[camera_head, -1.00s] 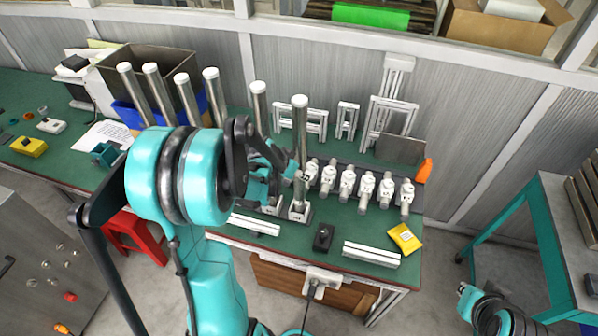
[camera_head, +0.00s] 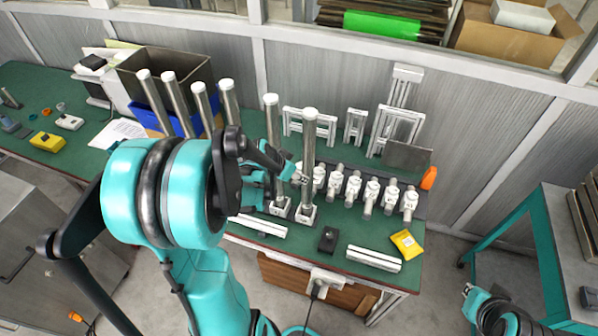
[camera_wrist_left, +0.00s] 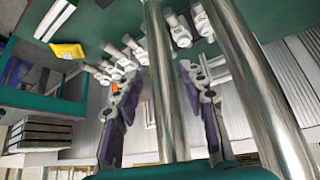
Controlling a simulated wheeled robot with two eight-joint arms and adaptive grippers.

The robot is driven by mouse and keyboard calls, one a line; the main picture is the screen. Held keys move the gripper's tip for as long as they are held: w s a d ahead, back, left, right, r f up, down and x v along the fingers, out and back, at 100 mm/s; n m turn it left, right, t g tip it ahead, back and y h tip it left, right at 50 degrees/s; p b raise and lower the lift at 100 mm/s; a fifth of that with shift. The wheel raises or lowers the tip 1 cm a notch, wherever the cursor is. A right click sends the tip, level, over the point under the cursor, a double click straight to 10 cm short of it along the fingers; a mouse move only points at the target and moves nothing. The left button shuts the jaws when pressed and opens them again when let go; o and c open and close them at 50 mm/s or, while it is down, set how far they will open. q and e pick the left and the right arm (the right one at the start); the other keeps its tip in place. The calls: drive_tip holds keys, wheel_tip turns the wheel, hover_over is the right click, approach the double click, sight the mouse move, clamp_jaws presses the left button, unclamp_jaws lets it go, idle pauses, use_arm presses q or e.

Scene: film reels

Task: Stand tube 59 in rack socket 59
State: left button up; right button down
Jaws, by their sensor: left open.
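Several tall metal tubes with white caps stand at the bench. The front right one (camera_head: 308,150) is upright in a white socket base (camera_head: 306,214); another tube (camera_head: 272,125) stands close to its left in a similar base (camera_head: 280,207). I cannot read which is 59. My left gripper (camera_head: 301,179) is open at the lower part of the front right tube. In the left wrist view one tube (camera_wrist_left: 165,115) passes between the open fingers, with visible gaps, and a second tube (camera_wrist_left: 262,80) is outside them at right. My right gripper (camera_head: 468,291) is at lower right, its jaws unclear.
Several white fittings (camera_head: 353,188) stand in a row right of the tubes. A black block (camera_head: 327,239), white rails (camera_head: 373,259) and a yellow packet (camera_head: 406,242) lie along the front. White frames (camera_head: 394,130) stand behind. More tubes (camera_head: 205,104) stand left by a dark bin (camera_head: 187,66).

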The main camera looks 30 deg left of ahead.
use_arm(q)
drive_tip(key=shift+s+r+p, duration=0.3)
drive_tip(key=shift+s+r, duration=0.1)
drive_tip(key=shift+r, duration=0.2)
drive_tip(key=s+d+f+b, duration=0.2)
drive_tip(key=s+d+b, duration=0.4)
drive_tip(key=d+b, duration=0.1)
drive_tip(key=s+d+f+n+y+b, duration=0.1)
drive_tip(key=s+d+f+b, duration=0.2)
drive_tip(key=s+d+b, duration=0.3)
drive_tip(key=d+b, duration=0.2)
drive_tip(key=d, duration=0.1)
drive_tip(key=shift+s+f+n, duration=0.25)
drive_tip(key=shift+f+n, duration=0.05)
drive_tip(key=shift+d, duration=0.1)
